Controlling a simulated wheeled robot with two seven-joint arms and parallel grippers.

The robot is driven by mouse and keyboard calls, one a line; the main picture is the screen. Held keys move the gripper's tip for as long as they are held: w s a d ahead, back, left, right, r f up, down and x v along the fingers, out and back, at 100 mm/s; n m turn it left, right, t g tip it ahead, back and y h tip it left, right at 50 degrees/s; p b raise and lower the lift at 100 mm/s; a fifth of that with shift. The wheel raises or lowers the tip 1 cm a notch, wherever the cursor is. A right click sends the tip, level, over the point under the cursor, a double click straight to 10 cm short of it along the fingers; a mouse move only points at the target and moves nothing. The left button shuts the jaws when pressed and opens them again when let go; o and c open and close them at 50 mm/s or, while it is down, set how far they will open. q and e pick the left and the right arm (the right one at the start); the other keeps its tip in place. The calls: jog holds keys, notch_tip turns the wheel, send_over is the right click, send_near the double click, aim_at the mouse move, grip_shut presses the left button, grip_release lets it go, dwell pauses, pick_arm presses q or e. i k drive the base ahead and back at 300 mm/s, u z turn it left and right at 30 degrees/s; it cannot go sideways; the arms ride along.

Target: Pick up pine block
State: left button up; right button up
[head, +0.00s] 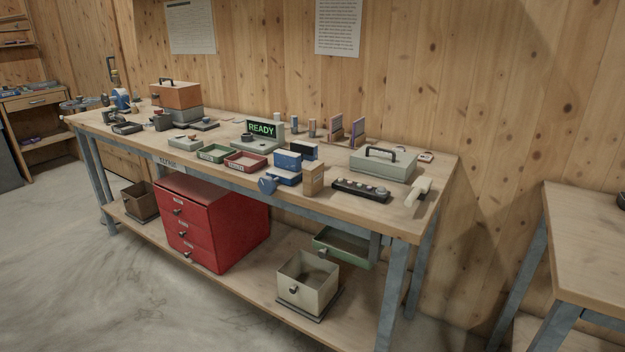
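A light tan wooden block (313,179), which looks like the pine block, stands upright near the front edge of the long workbench (440,178). It is right of a blue box-like item (288,166) and left of a dark strip with several knobs (361,190). Its front and top show, and nothing covers it. Neither of my grippers is in view.
A lidded grey-green box with a handle (383,163) and a white tool (418,190) are to the block's right. Green (212,153) and red (245,161) trays lie left. A red drawer cabinet (212,222) stands below. Open floor (90,290) lies in front.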

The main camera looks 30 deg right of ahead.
aim_at(314, 172)
jog(key=u, duration=0.2)
jog(key=i, duration=3)
jog(key=z, duration=2.75)
